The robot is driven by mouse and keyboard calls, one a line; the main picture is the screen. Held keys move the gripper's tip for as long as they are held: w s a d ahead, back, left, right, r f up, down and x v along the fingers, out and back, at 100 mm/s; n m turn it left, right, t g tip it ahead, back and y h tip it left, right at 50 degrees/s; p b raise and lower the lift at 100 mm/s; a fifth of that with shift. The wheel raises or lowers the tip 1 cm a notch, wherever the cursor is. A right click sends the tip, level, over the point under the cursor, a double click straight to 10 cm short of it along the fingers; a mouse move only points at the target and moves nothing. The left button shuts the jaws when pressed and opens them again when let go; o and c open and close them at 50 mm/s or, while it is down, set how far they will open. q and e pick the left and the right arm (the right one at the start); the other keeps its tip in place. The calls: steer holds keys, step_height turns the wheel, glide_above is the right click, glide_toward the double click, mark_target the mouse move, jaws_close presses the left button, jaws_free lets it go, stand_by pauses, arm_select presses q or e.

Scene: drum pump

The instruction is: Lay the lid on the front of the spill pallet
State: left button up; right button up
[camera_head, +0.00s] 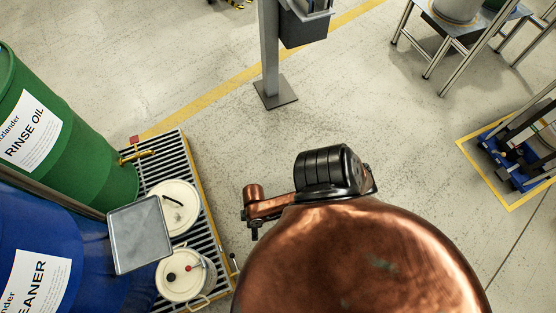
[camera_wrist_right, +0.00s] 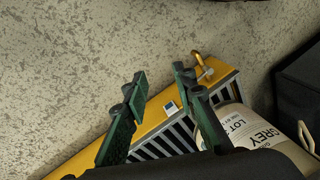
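The spill pallet (camera_head: 203,192) has a dark slatted grate and a yellow edge; its yellow edge (camera_wrist_right: 87,151) and slats also show in the right wrist view. A pale round disc with a dark bar across it, likely the lid (camera_head: 165,215), is over the grate; I cannot tell whether it lies flat there or on something. A pale pail (camera_head: 186,274) with red and black fittings stands nearer me. My right gripper (camera_wrist_right: 158,80) is open, its green fingers apart above the pallet's edge, with nothing between them. My left gripper is in neither view.
A green drum (camera_head: 72,165) and a blue drum (camera_head: 45,235) stand at the left. A grey square plate (camera_head: 140,236) hides part of the pallet. In the wrist view, a labelled container (camera_wrist_right: 240,130) and a dark box (camera_wrist_right: 300,88) are at right. Bare floor (camera_head: 215,125) lies beyond the pallet.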

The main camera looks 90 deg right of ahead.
steer(key=s+a+r+h, duration=0.1)
steer(key=s+r+h, duration=0.1)
steer(key=s+r, duration=0.9)
steer(key=shift+s+a+r, duration=0.25)
steer(key=shift+s+r, duration=0.1)
steer(key=shift+r, duration=0.6)
